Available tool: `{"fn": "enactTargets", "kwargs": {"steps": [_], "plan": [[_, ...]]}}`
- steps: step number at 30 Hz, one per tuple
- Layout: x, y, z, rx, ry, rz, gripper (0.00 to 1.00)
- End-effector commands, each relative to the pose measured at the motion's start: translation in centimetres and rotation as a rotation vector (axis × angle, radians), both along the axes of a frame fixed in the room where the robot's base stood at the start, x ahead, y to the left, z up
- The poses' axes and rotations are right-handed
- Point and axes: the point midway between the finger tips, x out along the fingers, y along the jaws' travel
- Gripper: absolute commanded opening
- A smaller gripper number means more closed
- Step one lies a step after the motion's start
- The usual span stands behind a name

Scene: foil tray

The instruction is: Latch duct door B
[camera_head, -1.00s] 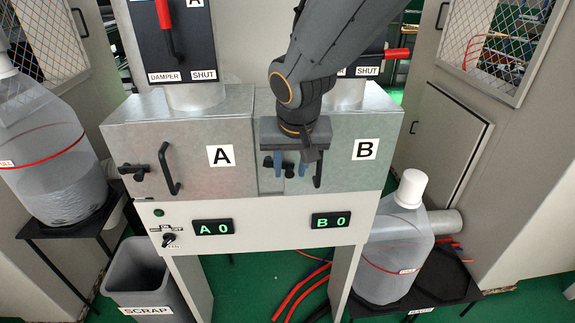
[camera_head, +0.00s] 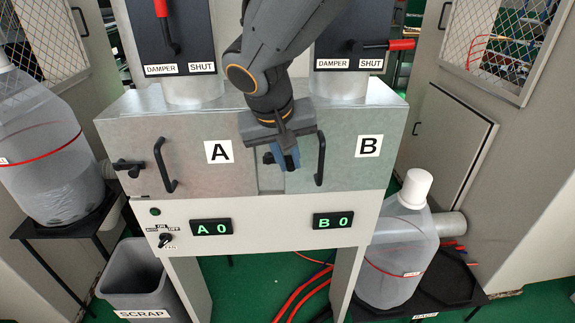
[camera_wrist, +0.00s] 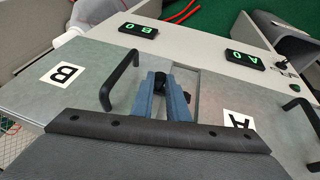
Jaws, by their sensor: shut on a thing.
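Duct door B (camera_head: 345,172) is the right-hand grey metal door of the cabinet, marked with a B label (camera_head: 368,146). It looks shut or nearly so; any small gap is hard to judge. Its black bar handle (camera_head: 321,158) stands right of my gripper (camera_head: 283,160). In the wrist view, my gripper's blue fingers (camera_wrist: 164,100) are closed on the black latch knob (camera_wrist: 160,80) at the door's inner edge. A second dark piece of the latch (camera_wrist: 187,97) shows beside the fingers. The fingers and wrist hide much of the latch.
Door A (camera_head: 205,175) is left, with its own latch (camera_head: 128,165) and handle (camera_head: 165,166). Displays read A 0 (camera_head: 211,228) and B 0 (camera_head: 333,220). Damper B's red lever (camera_head: 400,44) points right above. A plastic container (camera_head: 395,260) stands lower right.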

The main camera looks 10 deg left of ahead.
Motion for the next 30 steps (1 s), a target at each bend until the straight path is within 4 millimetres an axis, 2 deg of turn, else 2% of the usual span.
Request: {"fn": "enactTargets", "kwargs": {"steps": [9,10,13,23,26,30], "plan": [[0.0,0.1,0.2,-0.003,-0.004,0.000,0.00],[0.0,0.1,0.2,-0.003,-0.004,0.000,0.17],[0.0,0.1,0.2,-0.003,-0.004,0.000,0.33],[0.0,0.1,0.4,-0.004,-0.004,-0.001,0.33],[-0.4,0.2,1.2,-0.003,-0.006,0.000,0.33],[-1.4,0.4,3.2,-0.001,-0.007,-0.001,0.33]]}}
